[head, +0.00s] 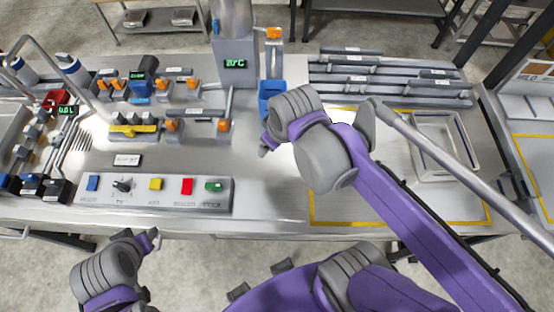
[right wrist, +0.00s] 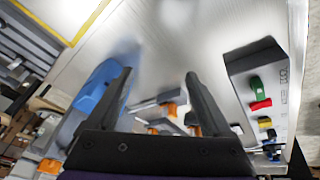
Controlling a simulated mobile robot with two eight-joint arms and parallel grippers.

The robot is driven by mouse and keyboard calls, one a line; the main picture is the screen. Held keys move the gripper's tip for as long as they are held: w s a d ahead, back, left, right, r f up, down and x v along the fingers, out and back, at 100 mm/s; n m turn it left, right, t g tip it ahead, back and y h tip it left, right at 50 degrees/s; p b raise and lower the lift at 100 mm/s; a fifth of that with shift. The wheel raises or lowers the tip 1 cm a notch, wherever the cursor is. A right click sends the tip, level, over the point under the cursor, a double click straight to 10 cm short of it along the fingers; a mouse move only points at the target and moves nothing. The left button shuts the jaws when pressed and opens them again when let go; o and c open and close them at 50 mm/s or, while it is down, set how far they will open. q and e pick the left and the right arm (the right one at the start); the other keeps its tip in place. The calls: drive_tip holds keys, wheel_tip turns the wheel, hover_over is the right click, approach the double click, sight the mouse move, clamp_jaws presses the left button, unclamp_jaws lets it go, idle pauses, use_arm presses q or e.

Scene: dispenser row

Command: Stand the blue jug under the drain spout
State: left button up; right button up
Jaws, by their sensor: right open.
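The blue jug (head: 268,88) stands on the bench at the foot of the grey tank column (head: 235,55); my right wrist hides part of it. A grey pipe with an orange valve (head: 274,33) comes down beside the column, behind the jug; I cannot tell whether its mouth is over the jug. In the right wrist view the jug (right wrist: 96,88) lies left of the fingers, partly behind the left finger. My right gripper (right wrist: 158,73) is open, with nothing between its fingers. My left gripper (head: 151,239) is low at the front, off the bench; its opening is unclear.
A control panel (head: 150,192) with coloured buttons lies along the front left. Orange-valved dispensers (head: 170,124) stand behind it. Slotted rails (head: 390,85) and a white tray (head: 445,145) are to the right.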

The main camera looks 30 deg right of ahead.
drive_tip(key=s+f+m, duration=0.1)
drive_tip(key=s+a+f+m+t, duration=0.1)
drive_tip(key=f, duration=0.1)
drive_tip(key=s+f+m, duration=0.1)
drive_tip(key=s+f, duration=0.1)
drive_tip(key=shift+a+f+t, duration=0.15)
drive_tip(key=shift+a+t, duration=0.1)
drive_tip(key=shift+t, duration=0.05)
drive_tip(key=shift+d, duration=0.1)
idle(2.0)
